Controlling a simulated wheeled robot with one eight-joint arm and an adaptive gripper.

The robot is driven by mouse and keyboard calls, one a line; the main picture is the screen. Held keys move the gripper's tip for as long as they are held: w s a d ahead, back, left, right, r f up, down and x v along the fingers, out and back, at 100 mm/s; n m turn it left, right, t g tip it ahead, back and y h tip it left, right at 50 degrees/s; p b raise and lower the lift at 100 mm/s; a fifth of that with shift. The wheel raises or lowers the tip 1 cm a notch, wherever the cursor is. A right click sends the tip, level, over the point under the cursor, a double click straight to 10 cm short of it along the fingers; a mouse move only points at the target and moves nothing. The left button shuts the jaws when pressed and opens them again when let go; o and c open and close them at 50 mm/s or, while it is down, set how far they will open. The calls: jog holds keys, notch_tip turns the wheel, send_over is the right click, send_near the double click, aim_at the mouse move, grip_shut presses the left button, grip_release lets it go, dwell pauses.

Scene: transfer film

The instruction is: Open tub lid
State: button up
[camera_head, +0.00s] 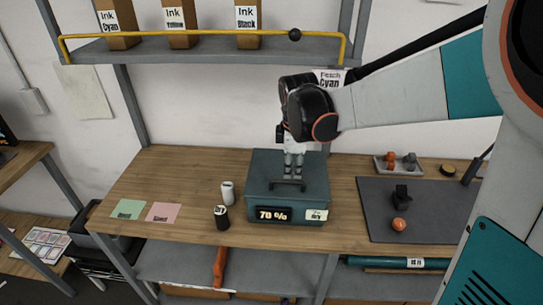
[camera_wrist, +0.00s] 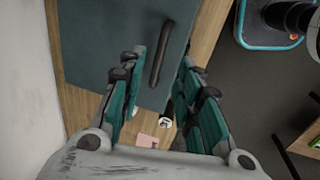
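The tub (camera_head: 260,191) is a dark teal-grey box on the wooden bench, with a "70 %" display and a small pale label on its front. Its lid (camera_head: 305,168) is on and looks shut, with a dark bar handle (camera_head: 288,184) on top. In the wrist view the lid (camera_wrist: 95,40) fills the upper left and the handle (camera_wrist: 161,55) lies just past my fingertips. My gripper (camera_head: 293,176) points down above the lid near the handle. In the wrist view my gripper (camera_wrist: 160,75) is open, fingers apart with nothing between them. Whether a finger touches the lid cannot be told.
A white cylinder (camera_head: 227,193) and a black one (camera_head: 221,217) stand left of the tub. Green (camera_head: 128,209) and pink (camera_head: 164,212) cards lie further left. A dark mat (camera_head: 425,222) with small items is at right. A shelf (camera_head: 200,50) with ink boxes hangs above.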

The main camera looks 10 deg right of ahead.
aim_at(292, 181)
jog(key=f, duration=0.4)
jog(key=w+f+b, duration=0.1)
jog(key=f, duration=0.1)
jog(key=shift+d, duration=0.2)
grip_shut()
